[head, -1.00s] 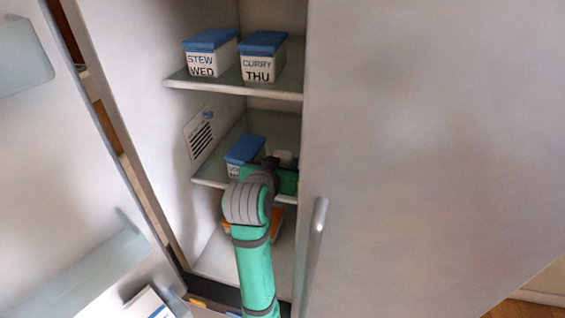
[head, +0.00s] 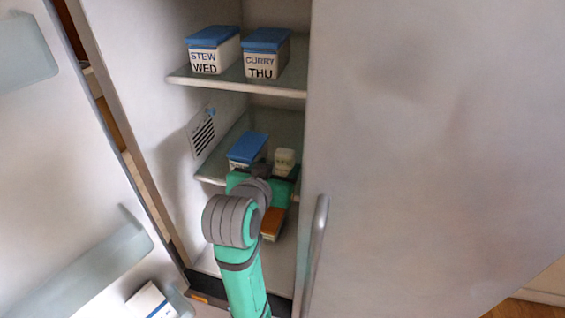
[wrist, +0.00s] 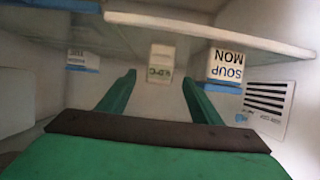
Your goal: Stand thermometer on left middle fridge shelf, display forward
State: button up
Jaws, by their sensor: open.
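The thermometer is a small pale block (head: 284,160) on the middle fridge shelf (head: 235,128), to the right of a blue-lidded box, in the head view. My gripper (wrist: 158,78) is open and empty. Its two green fingers point toward the thermometer, which appears between and beyond the tips, apart from them. In the head view my gripper (head: 264,174) is at the shelf's front, partly hidden by my wrist.
The SOUP MON box (wrist: 226,66) stands beside the thermometer; its lid (head: 248,147) shows in the head view. STEW WED (head: 212,52) and CURRY THU (head: 265,55) boxes stand on the upper shelf. The closed right door (head: 430,150) and its handle (head: 319,225) are close to my arm.

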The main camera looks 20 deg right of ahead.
jog(key=shift+v, duration=2.3)
